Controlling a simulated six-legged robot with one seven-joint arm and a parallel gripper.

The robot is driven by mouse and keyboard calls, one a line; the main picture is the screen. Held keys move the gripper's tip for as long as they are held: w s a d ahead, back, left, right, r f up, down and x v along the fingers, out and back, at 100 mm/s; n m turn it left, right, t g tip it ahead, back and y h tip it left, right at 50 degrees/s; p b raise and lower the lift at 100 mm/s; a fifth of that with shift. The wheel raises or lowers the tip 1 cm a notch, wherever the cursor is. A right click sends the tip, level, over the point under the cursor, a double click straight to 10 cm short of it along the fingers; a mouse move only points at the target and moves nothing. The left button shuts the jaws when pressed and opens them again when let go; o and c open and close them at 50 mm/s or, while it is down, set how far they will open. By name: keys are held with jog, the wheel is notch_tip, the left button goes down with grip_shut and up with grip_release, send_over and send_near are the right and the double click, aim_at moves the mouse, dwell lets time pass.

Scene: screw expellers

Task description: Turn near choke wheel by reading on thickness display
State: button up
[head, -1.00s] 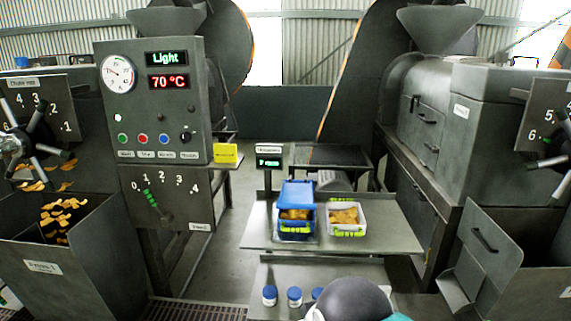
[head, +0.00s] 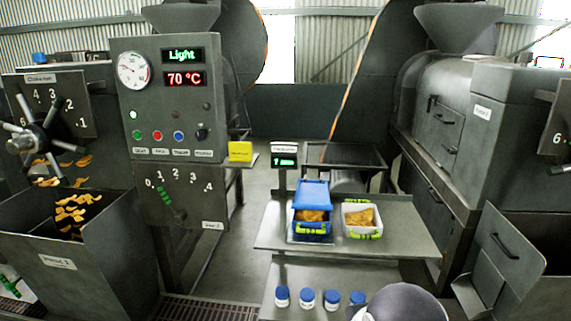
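A spoke points up near the 4, but I cannot tell the exact setting. The thickness display (head: 285,161) is a small box with green digits on a post behind the middle table; its digits are too small to read surely. Another wheel's plate (head: 561,135) shows partly at the right edge. My gripper is not in view; a grey rounded part of mine shows at the bottom.
A control panel (head: 165,100) reads "Light" and 70 °C. A blue box (head: 311,197) and a white box (head: 362,232) with pressed pieces stand on the middle table (head: 400,212). Several blue-capped jars (head: 306,299) stand on the lower shelf. An open bin (head: 75,270) is below the wheel.

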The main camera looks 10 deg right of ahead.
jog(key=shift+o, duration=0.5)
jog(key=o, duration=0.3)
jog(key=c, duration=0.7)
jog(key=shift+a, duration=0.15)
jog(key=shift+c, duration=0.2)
